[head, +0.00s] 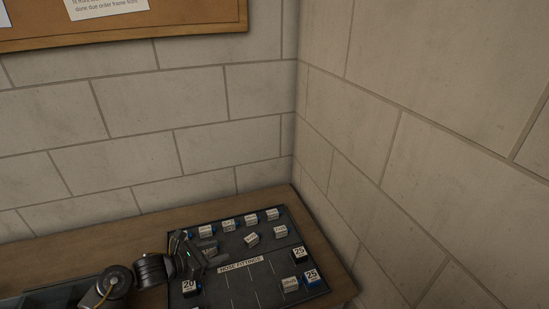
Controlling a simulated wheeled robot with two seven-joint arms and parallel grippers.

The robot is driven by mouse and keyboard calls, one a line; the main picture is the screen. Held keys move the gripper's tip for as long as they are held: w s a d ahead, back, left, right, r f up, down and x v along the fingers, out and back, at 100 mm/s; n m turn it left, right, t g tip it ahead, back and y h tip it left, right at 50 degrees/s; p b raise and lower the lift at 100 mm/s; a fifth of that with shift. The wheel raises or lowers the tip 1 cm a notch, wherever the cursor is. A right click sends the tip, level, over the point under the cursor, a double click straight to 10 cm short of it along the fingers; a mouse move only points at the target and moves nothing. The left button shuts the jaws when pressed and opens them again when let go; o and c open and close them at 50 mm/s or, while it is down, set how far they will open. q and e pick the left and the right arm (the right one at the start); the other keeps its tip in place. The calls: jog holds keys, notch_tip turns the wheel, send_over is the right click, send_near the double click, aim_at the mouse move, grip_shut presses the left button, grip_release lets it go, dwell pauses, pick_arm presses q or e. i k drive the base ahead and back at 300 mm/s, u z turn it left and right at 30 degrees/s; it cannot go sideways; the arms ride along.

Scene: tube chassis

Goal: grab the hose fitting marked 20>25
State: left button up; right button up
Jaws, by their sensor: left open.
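Several small hose fittings with white labels stand on a dark board (238,286) marked "HOSE FITTINGS". Their labels are too small to read, so I cannot tell which one is marked 20>25. A back row holds fittings (206,231), (228,225), (250,220) and (272,214). Two more, a tilted fitting (251,239) and another fitting (280,231), stand in front of it. One fitting (290,284) is at the front right. My left gripper (211,251) is open at the board's left side, with a pale labelled piece at its fingers, partly hidden. My right gripper is out of view.
A dark block marked 20 (189,287) is at the board's front left. Brick walls meet behind the wooden table (150,228). A dark tray (50,297) lies left.

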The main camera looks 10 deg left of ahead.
aim_at(289, 284)
jog(key=k, duration=1.5)
